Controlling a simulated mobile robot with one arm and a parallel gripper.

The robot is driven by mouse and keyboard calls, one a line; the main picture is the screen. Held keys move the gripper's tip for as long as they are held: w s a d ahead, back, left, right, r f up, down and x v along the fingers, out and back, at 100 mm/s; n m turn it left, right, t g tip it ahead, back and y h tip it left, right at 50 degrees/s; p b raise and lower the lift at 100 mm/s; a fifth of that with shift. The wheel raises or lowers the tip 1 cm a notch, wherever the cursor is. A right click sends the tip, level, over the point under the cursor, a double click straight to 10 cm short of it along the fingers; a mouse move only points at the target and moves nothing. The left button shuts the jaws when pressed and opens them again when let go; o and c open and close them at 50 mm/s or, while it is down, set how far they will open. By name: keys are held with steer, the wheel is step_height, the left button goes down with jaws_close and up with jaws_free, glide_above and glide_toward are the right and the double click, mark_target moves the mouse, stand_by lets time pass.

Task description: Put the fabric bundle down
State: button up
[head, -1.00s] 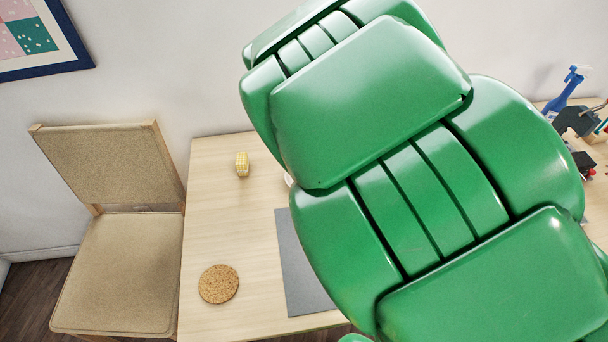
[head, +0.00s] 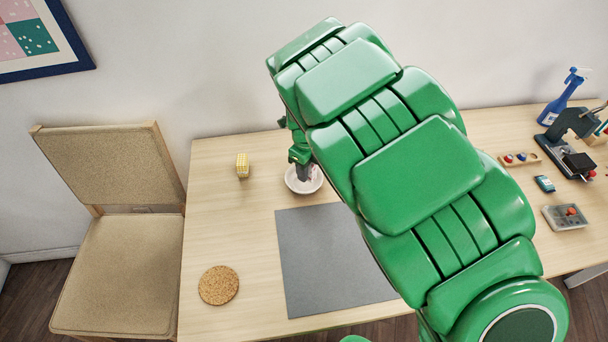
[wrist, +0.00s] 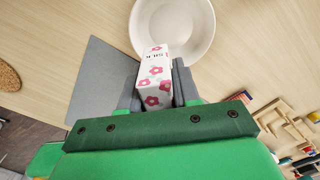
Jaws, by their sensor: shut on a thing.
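The fabric bundle (wrist: 155,78) is a white block with pink-red flowers and dark lettering at its end. My gripper (wrist: 156,68) is shut on it, with a grey finger on each side. A white bowl (wrist: 206,22) lies just beyond the bundle's end in the wrist view. In the head view my gripper (head: 304,172) points down over the white bowl (head: 304,190) near the back of the table. Whether the bundle is inside the bowl's rim or touches it, I cannot tell. My arm hides much of the table's middle.
A yellow checked block (head: 242,166) stands left of the bowl. A grey mat (head: 320,262) lies in front of the bowl, and a cork coaster (head: 218,285) at the front left. A blue spray bottle (head: 562,98) and several small items stand at the right. The table's left part is mostly bare.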

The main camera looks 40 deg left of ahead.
steer(key=shift+w+a+f, duration=0.35)
steer(key=shift+a+f, duration=0.05)
steer(key=shift+f, duration=0.2)
steer(key=shift+w+a+f, duration=0.3)
steer(key=shift+a+f, duration=0.05)
steer(key=shift+f, duration=0.25)
steer(key=shift+w+a+f, duration=0.35)
steer(key=shift+a+f, duration=0.05)
steer(key=shift+f, duration=1.75)
steer(key=o, duration=1)
steer(key=shift+f, duration=0.1)
step_height(320, 180, up, 12)
steer(key=shift+r, duration=0.15)
